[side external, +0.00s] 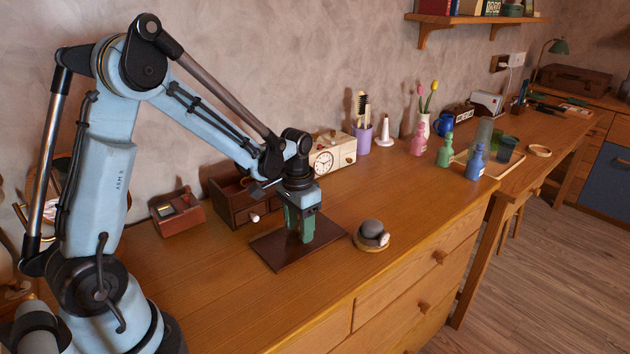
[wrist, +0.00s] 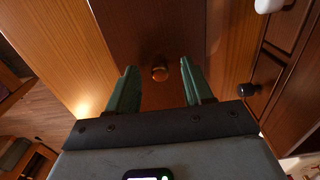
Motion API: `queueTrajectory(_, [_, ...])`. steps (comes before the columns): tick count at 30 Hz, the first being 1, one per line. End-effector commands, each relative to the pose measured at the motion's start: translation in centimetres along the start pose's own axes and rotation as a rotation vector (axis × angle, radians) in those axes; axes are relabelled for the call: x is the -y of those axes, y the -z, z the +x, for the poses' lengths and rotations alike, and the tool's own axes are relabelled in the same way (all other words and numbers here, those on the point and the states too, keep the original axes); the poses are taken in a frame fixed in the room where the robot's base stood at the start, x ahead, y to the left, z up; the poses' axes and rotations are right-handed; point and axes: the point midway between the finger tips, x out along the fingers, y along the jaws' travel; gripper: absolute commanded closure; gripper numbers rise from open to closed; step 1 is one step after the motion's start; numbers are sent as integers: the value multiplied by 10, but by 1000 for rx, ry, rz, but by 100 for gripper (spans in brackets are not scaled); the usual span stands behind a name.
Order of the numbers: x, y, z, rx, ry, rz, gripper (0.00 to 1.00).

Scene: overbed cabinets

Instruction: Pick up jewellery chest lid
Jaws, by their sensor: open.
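The jewellery chest lid (side external: 272,252) is a flat dark brown panel lying on the wooden desk. In the wrist view the lid (wrist: 150,28) fills the middle, with a small round wooden knob (wrist: 160,74) on it. My gripper (side external: 300,236) points down over the lid, its green fingers open. In the wrist view my gripper (wrist: 158,70) has one finger on each side of the knob, with gaps showing between. The side view hides the knob behind the fingers. The jewellery chest (side external: 232,206), dark brown with small drawers, stands behind the lid.
A grey object on a round wooden base (side external: 372,236) stands just right of the lid. Bottles (side external: 475,163) stand farther right. The desk's front is clear.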

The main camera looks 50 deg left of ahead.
Motion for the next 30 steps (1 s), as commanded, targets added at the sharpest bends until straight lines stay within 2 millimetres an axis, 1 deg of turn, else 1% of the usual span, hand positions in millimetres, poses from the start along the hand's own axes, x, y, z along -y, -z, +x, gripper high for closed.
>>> queueTrajectory(4, [0, 0, 0, 0, 0, 0, 49])
queueTrajectory(14, [0, 0, 0, 0, 0, 0, 100])
queueTrajectory(25, [0, 0, -2, 0, 0, 0, 100])
queueTrajectory(30, [0, 0, -11, 0, 0, 0, 100])
